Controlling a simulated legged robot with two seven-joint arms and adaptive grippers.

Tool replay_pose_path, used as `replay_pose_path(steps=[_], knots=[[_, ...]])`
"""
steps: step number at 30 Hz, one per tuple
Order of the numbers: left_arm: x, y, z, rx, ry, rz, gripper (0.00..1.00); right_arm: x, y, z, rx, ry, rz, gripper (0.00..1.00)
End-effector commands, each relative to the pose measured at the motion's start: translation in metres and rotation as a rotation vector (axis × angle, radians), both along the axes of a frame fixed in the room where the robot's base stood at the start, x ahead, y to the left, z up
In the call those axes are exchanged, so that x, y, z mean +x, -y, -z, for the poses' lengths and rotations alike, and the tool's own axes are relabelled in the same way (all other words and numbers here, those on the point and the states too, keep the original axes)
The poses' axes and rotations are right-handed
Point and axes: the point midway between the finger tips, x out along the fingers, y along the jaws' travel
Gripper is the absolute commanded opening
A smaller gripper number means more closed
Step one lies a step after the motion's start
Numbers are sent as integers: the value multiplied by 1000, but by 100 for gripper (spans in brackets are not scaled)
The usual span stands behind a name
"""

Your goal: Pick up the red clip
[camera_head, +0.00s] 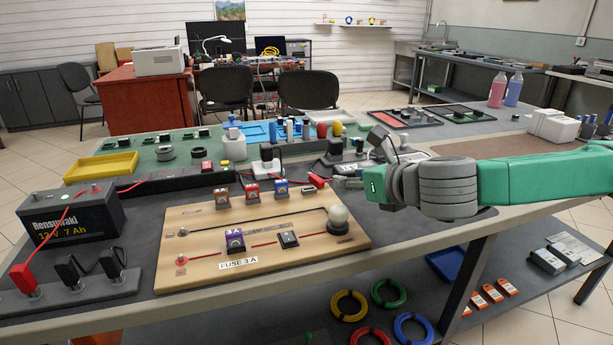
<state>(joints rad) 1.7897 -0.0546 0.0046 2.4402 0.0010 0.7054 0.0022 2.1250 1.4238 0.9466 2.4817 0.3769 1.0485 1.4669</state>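A red clip (23,279) stands tilted on a grey strip at the far left, with a red lead running up from it to the black battery (72,216). Another small red piece (318,181) is at the back right of the wooden board (205,262), right by the tips of my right gripper (343,182). My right gripper comes in from the right and points left, low over the bench. Its fingers are small and partly hidden, so I cannot tell whether they touch or hold the red piece. My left gripper is not in view.
Black clips (69,273) stand beside the red clip. The board carries fuse blocks, a switch (288,239) and a white bulb (338,216). A yellow tray (101,167) and several small parts fill the back of the bench. Coloured cable coils (349,305) lie on the lower shelf.

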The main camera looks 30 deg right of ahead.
Motion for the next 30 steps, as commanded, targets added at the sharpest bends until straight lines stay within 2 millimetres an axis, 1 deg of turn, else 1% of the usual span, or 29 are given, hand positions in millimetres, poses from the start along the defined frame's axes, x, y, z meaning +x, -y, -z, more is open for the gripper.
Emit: replay_pose_path(steps=[2, 9, 12, 17, 20, 24, 27, 30], knots=[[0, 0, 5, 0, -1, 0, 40, 9, 0, 6, -1, -1, 0, 38], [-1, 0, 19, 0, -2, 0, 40, 54, -1, 26, -3, -3, 0, 38], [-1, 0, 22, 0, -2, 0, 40, 67, -1, 31, -3, -3, -1, 38], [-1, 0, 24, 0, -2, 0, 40, 77, -1, 34, -1, -1, -1, 38], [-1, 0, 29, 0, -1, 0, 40, 85, -2, 39, -1, -1, -1, 38], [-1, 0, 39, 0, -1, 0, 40, 103, -5, 53, -3, -2, -1, 38], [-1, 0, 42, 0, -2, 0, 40, 115, -5, 57, -2, -2, -1, 38], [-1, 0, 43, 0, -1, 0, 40, 122, -5, 59, -1, -1, 0, 38]])
